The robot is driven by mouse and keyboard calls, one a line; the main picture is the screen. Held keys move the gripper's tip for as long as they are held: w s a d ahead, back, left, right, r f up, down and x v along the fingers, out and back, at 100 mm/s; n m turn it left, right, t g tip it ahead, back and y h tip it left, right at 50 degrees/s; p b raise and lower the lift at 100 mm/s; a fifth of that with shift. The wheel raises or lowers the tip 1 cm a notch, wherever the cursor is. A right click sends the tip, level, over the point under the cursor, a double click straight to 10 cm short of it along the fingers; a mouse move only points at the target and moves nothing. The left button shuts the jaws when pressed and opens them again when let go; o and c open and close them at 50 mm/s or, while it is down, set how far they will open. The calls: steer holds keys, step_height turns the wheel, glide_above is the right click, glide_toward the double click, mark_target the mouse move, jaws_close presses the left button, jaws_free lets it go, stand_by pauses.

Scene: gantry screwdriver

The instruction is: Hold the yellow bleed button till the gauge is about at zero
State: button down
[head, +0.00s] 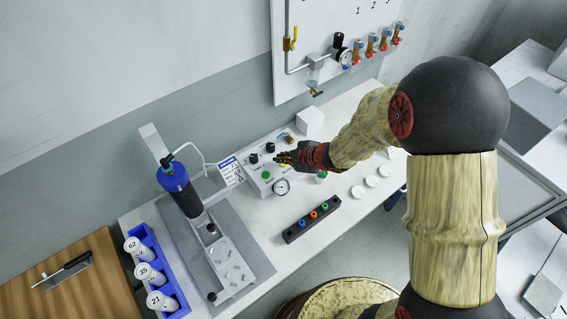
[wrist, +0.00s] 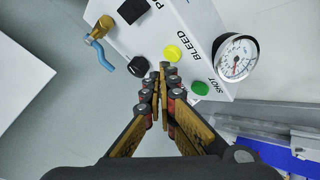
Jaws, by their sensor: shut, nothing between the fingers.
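The yellow button (wrist: 173,53) sits on the white control box (wrist: 205,25) beside the word BLEED in the wrist view. My gripper (wrist: 164,68) is shut and empty, its fingertips just short of the yellow button in the picture. I cannot tell whether they touch it. The round white gauge (wrist: 236,58) is on the box to the right; its needle is too small to read surely. In the head view my gripper (head: 284,157) is over the box, with the gauge (head: 281,187) at its front; the button is mostly hidden by the gripper.
A green button (wrist: 200,88) marked SHOT and a black knob (wrist: 137,66) flank the yellow button. A brass valve with a blue lever (wrist: 105,58) is at left.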

mark_target(282, 165)
steer(key=shift+f, duration=0.25)
steer(key=shift+f+b, duration=0.35)
steer(key=shift+f, duration=0.15)
stand_by(2.1)
steer(key=shift+r, duration=0.15)
steer(key=shift+r+p, duration=0.75)
steer(key=shift+p, duration=0.2)
steer(key=shift+r, duration=0.1)
step_height(282, 165, up, 5)
steer(key=p, duration=0.5)
